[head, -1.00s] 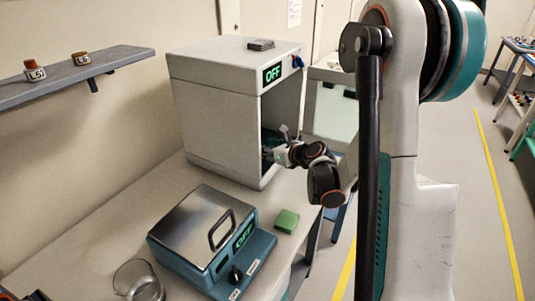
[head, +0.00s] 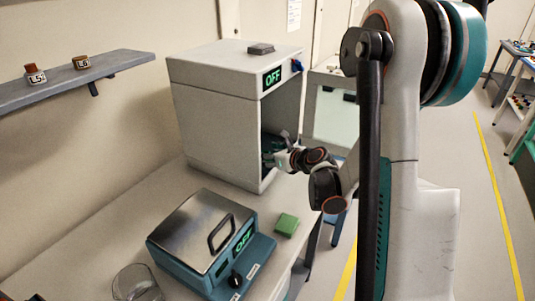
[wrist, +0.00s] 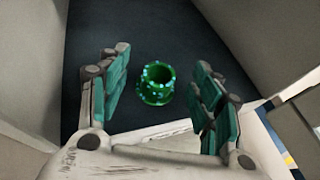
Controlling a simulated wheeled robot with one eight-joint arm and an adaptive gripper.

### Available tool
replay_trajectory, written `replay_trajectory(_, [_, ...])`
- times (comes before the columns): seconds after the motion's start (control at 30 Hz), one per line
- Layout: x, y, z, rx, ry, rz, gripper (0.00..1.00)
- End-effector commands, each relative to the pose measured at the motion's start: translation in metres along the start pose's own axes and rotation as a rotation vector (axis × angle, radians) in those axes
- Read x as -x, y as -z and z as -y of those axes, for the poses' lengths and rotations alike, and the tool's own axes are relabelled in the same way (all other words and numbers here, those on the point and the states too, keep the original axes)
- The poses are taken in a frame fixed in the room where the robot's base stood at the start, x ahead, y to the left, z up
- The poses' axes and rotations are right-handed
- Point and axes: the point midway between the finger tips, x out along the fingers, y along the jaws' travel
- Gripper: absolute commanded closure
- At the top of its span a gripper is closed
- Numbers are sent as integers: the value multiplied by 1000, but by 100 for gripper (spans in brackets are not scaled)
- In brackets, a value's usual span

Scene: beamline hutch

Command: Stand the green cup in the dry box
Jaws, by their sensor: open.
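The dry box (head: 215,125) is the tall pale cabinet on the bench in the head view, with a green OFF display and its front open. In the wrist view, the green cup (wrist: 155,86), with pale blue spots, stands upright on the box's dark floor between pale side walls. My gripper (wrist: 162,92) is open, with a teal-padded finger at either side of the cup in the picture. Gaps show between the cup and both fingers. In the head view my gripper (head: 277,149) is at the box's opening, and the cup cannot be made out there.
A teal device with a steel lid (head: 205,235) stands on the bench before the box, with a green block (head: 286,224) beside it and a glass beaker (head: 136,284) at the front. A wall shelf (head: 85,75) holds two small jars.

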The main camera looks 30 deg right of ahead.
Motion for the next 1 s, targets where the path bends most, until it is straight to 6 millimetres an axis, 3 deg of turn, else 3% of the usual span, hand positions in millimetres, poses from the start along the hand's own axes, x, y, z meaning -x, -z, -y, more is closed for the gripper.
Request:
replay_trajectory(0.3, [66, -2, 1, -1, 4, 0, 41])
replay_trajectory(0.5, [98, -1, 1, -1, 3, 0, 41])
replay_trajectory(0.7, [112, 0, 0, 0, 1, 0, 41])
replay_trajectory(1.0, [113, 0, 0, 0, 1, 0, 41])
